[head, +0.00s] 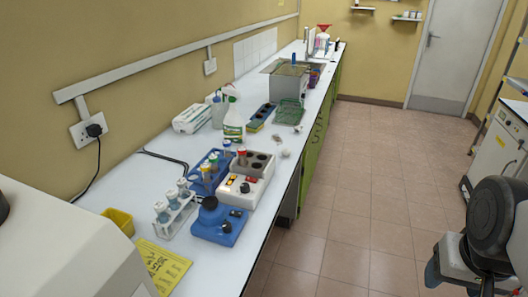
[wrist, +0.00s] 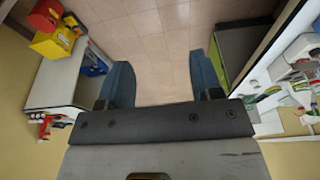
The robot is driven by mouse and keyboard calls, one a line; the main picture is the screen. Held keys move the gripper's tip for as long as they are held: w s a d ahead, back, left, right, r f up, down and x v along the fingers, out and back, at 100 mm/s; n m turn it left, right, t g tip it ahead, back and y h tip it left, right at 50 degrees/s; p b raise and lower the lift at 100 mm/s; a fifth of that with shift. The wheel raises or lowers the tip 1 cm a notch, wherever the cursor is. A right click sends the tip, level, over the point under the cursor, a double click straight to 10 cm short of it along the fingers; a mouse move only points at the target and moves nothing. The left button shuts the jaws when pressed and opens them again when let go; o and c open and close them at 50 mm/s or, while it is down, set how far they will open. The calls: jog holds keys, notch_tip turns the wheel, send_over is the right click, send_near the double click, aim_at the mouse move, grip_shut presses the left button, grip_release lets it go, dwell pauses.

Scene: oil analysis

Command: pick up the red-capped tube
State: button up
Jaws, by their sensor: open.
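A tube with a red-orange cap (head: 242,154) stands upright in the white and grey block unit (head: 258,181) on the bench in the head view. At this size I cannot tell which one is the task's tube. My gripper (wrist: 164,80) is open and empty in the wrist view, with only floor between its blue fingers. It is away from the tubes, and none shows clearly in the wrist view.
A white rack of pale-capped tubes (head: 174,211) and a blue device (head: 219,222) stand in front. The bench's front strip and the tiled floor (head: 345,200) are mostly clear.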

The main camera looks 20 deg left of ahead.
jog(key=shift+o, duration=0.2)
jog(key=w+a+r+n, duration=0.2)
jog(key=w+a+n, duration=0.15)
jog(key=w, duration=0.35)
jog(key=w+a+r+n, duration=0.2)
jog(key=w+a+r, duration=0.15)
jog(key=w, duration=0.45)
jog(key=n+g, duration=0.3)
jog(key=n, duration=1.2)
send_over(243, 149)
notch_tip(243, 149, down, 12)
jog(key=shift+s+d+f, duration=0.1)
jog(key=shift+d+f, duration=0.05)
jog(key=shift+f, duration=0.05)
jog(key=shift+a+f, duration=0.1)
jog(key=shift+a, duration=0.15)
